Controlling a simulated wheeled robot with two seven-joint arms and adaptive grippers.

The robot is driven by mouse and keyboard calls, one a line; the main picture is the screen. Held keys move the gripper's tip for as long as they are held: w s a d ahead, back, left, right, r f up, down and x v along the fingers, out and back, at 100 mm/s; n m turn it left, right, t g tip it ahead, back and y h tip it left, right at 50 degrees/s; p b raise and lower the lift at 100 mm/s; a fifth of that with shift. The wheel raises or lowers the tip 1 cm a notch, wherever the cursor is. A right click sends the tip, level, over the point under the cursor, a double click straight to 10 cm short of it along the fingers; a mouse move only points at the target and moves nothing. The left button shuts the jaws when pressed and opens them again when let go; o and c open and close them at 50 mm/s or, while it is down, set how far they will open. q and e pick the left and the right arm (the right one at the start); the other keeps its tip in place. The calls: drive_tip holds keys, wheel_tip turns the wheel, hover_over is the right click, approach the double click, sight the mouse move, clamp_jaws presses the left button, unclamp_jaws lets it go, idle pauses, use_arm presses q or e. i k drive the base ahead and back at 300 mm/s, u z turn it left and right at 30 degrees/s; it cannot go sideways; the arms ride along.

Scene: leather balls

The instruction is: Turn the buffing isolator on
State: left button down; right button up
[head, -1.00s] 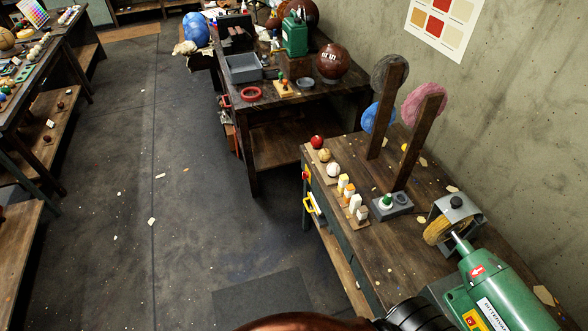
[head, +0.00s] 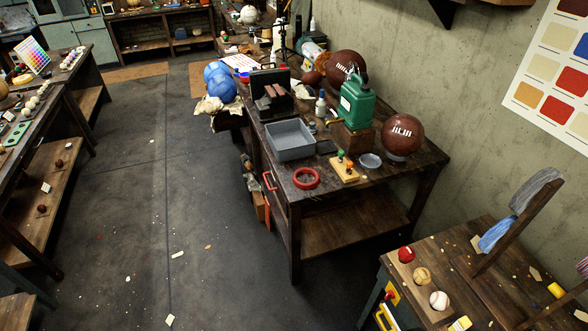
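A yellow plate with a red part (head: 391,294) is on the left side of the near right bench, and looks like an isolator switch. Whether it is on or off is too small to tell. A yellow handle-like piece (head: 383,317) sits just below it, near the bottom edge. The green buffing machine is out of view now. Neither of my grippers shows in the head view.
The near right bench (head: 430,268) holds a red ball (head: 406,254), a tan ball (head: 421,275) and a white ball (head: 439,300). A cluttered dark table (head: 340,196) stands behind it. The floor (head: 190,215) to the left is mostly clear, with small scraps.

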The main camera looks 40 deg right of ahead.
sight(391, 294)
drive_tip(key=i, duration=2.1)
drive_tip(key=z, duration=3.6)
